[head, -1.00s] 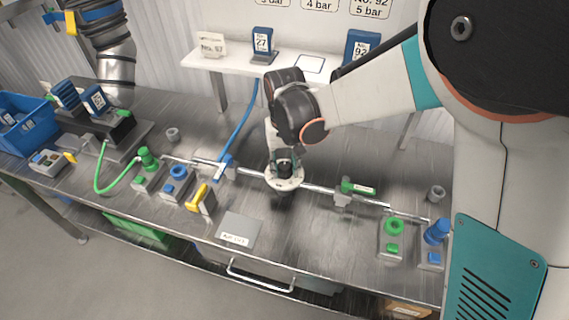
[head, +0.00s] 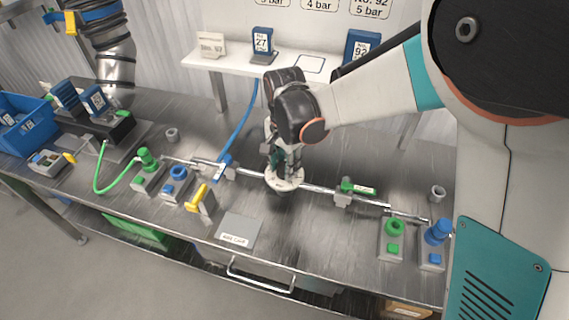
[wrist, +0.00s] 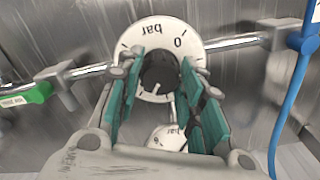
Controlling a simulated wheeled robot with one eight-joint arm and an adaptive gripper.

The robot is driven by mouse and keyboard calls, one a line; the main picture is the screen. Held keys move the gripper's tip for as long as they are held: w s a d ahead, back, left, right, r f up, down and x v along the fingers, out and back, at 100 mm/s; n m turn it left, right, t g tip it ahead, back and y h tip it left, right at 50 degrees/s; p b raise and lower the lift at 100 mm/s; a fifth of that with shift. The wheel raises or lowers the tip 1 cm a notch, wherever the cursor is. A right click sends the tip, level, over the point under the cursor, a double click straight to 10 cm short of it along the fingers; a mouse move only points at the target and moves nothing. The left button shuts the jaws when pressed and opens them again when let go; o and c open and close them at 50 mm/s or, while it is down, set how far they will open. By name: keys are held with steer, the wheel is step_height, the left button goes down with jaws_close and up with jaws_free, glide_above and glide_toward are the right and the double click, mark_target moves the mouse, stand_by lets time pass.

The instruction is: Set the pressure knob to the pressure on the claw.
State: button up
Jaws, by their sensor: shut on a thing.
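The pressure knob (wrist: 159,71) is black, in the middle of a white round dial (wrist: 150,30) marked "bar" and "0". In the wrist view my gripper (wrist: 160,80) has its teal fingers closed on either side of the knob. In the head view my gripper (head: 282,160) is down at the dial (head: 290,186), and the knob is hidden. A second small white gauge (wrist: 167,138) marked "bar" shows between the fingers; its needle cannot be read. On the shelf stand a blue claw labelled 27 (head: 262,40) and one labelled 92 (head: 361,46).
A wall sign (head: 371,8) reads "No. 92, 5 bar"; another reads "4 bar". A card (head: 211,45) on the shelf seems to read No. 92. A metal pipe (head: 318,188) crosses the table. A blue hose (head: 241,124), green valve (head: 357,187) and yellow lever (head: 197,197) are nearby.

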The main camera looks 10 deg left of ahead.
steer(key=shift+m, duration=0.6)
steer(key=o, duration=1.1)
steer(key=shift+c, duration=0.2)
steer(key=shift+r, duration=0.1)
step_height(320, 180, up, 12)
steer(key=shift+m, duration=0.3)
